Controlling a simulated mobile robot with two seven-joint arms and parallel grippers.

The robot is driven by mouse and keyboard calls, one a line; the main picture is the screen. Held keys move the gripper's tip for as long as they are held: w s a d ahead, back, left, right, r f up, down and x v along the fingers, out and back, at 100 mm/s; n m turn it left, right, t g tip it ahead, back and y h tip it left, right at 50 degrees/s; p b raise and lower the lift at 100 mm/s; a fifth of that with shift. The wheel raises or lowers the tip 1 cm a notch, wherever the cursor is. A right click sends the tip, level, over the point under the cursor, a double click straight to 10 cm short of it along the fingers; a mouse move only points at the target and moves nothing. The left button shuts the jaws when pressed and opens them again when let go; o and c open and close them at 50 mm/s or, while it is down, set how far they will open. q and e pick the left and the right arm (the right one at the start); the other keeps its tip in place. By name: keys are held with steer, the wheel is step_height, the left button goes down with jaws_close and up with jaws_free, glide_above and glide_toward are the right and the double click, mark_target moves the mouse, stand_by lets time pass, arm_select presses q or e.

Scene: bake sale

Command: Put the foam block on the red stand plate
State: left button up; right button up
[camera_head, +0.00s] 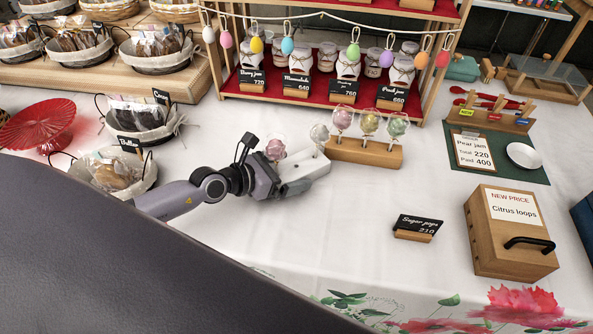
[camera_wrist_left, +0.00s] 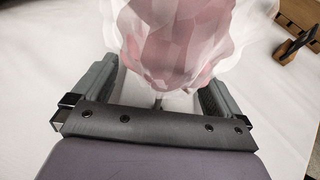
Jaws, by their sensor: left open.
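The red stand plate (camera_head: 38,124) is a ribbed cake stand at the far left of the head view, and it looks empty. The white foam block (camera_head: 314,166) lies on the tablecloth near the middle, with wrapped lollipops (camera_head: 275,149) standing in it. My left gripper (camera_head: 291,180) is low at the block's near left end. In the left wrist view, my left gripper (camera_wrist_left: 160,88) is open, one finger on each side of a pink wrapped lollipop (camera_wrist_left: 175,45). The lollipop hides most of the block there, so I cannot tell whether the fingers touch it. My right gripper is not in view.
A wooden holder (camera_head: 365,153) with several lollipops stands just beyond the foam block. Lined baskets (camera_head: 127,184) stand between my left arm and the red stand. A sugar pops sign (camera_head: 415,228) and a wooden box (camera_head: 508,236) are at the right. Front-centre tablecloth is clear.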

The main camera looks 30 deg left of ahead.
mark_target(289, 169)
arm_select(q)
steer(key=shift+w+d+f, duration=0.1)
steer(key=shift+w, duration=0.15)
steer(key=c, duration=1.1)
steer(key=shift+o, duration=0.2)
step_height(289, 169, up, 9)
steer(key=p, duration=0.4)
step_height(289, 169, up, 11)
steer(key=p, duration=0.1)
steer(key=s+d+r, duration=0.2)
steer(key=s+d, duration=0.1)
steer(key=s, duration=0.5)
step_height(289, 169, down, 6)
steer(key=s, duration=0.2)
steer(key=shift+a+r, duration=0.15)
steer(key=shift+a, duration=0.05)
